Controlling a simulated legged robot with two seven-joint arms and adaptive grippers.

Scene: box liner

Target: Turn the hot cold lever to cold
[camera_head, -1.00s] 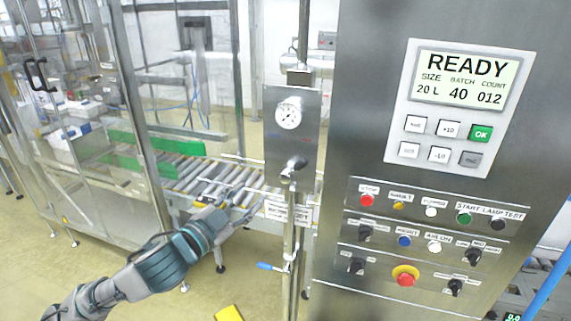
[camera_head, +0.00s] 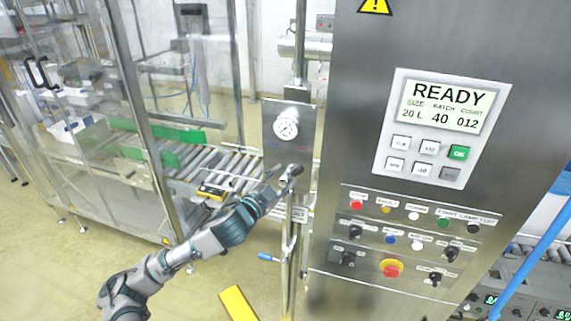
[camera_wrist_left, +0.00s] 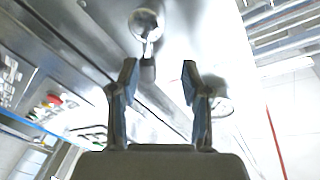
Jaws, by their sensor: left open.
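The lever (camera_head: 294,170) is a dark-ended handle low on the steel gauge plate (camera_head: 303,140), left of the control panel. My left gripper (camera_head: 283,177) is right at it in the head view and partly covers it. The left wrist view shows a shiny rounded metal part with a short stem (camera_wrist_left: 146,25), probably the lever, ahead of the fingers. The left gripper is open (camera_wrist_left: 160,80), with nothing between its fingertips. I cannot tell whether a finger touches the lever. The labels (camera_head: 298,214) below the plate are too small to read and partly hidden by the arm.
A round gauge (camera_head: 286,127) sits above the lever. A blue-handled valve (camera_head: 268,257) is on the pipe below. The control panel (camera_head: 415,235) with buttons and knobs stands to the right. A roller conveyor (camera_head: 225,165) runs behind, and a yellow object (camera_head: 238,303) is on the floor.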

